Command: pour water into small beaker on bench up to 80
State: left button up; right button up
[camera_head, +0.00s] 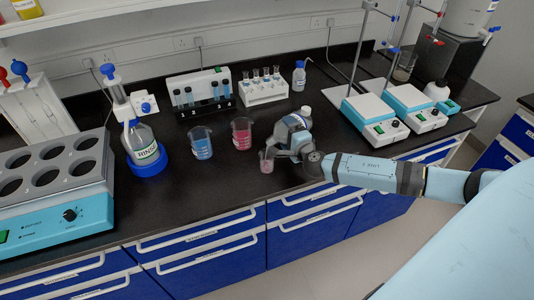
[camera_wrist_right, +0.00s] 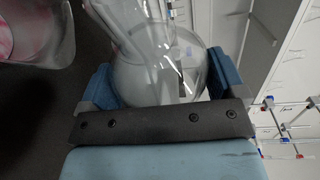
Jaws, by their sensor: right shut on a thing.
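The small beaker (camera_head: 266,162) stands on the black bench near its front edge, with a faint pinkish look; I cannot read its marks or level. My right gripper (camera_head: 292,132) is just right of it and above the bench. In the right wrist view, my right gripper (camera_wrist_right: 165,90) is shut on a clear rounded glass flask (camera_wrist_right: 150,70), its neck towards the top left. A vessel with pink contents (camera_wrist_right: 30,28) shows at the top left there, cut off by the frame. My left gripper is not in view.
A blue-liquid beaker (camera_head: 201,143) and a red-liquid beaker (camera_head: 241,134) stand left of my gripper. Tube racks (camera_head: 263,91) stand behind. Stirrer hotplates (camera_head: 374,119) are at the right. The bench front has some free room.

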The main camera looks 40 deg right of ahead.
jog(key=shift+r+n+p, duration=0.3)
dwell(1.4)
